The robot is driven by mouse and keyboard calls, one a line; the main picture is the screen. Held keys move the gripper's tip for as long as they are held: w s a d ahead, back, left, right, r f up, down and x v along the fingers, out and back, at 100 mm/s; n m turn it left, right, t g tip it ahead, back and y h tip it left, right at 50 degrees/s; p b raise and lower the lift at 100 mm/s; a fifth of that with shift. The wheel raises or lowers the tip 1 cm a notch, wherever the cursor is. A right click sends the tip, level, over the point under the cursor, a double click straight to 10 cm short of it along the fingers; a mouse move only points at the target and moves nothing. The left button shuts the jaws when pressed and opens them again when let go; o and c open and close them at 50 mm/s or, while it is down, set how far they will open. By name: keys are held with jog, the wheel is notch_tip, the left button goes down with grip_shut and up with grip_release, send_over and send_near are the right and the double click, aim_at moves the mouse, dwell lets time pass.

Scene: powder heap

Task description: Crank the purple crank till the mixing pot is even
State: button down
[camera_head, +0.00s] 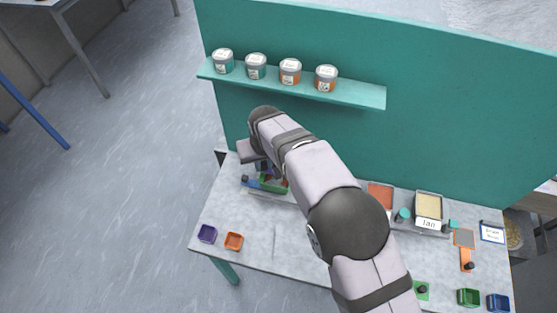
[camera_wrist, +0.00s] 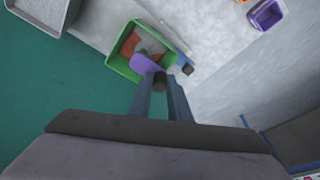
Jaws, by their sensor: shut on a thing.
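The mixing pot is a square green tub that shows in the wrist view (camera_wrist: 117,66) and in the head view (camera_head: 273,187). Orange-red powder and grey powder lie in separate patches inside it. The purple crank (camera_wrist: 146,63) reaches over the pot's lower right edge, with a dark knob at its end. My gripper (camera_wrist: 160,84) is shut on that dark knob, its two fingers on either side of it. In the head view my arm hides the gripper and most of the crank.
A blue part (camera_wrist: 184,57) with a dark knob sits right beside the pot. A purple tray (camera_head: 207,233) and an orange tray (camera_head: 233,241) stand at the table's front left. Several labelled jars stand on the teal shelf (camera_head: 360,95). The teal panel (camera_head: 450,120) closes the back.

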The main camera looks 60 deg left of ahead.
jog(key=shift+w+a, duration=0.5)
jog(key=shift+w, duration=0.2)
jog(key=shift+w+a, duration=0.2)
jog(key=shift+w, duration=0.6)
jog(key=c, duration=1.8)
grip_release()
jog(key=shift+o, duration=0.2)
jog(key=shift+r, duration=0.15)
notch_tip(320, 180, up, 7)
jog(key=p, duration=0.4)
jog(key=shift+p, duration=0.4)
jog(key=shift+s+r, duration=0.1)
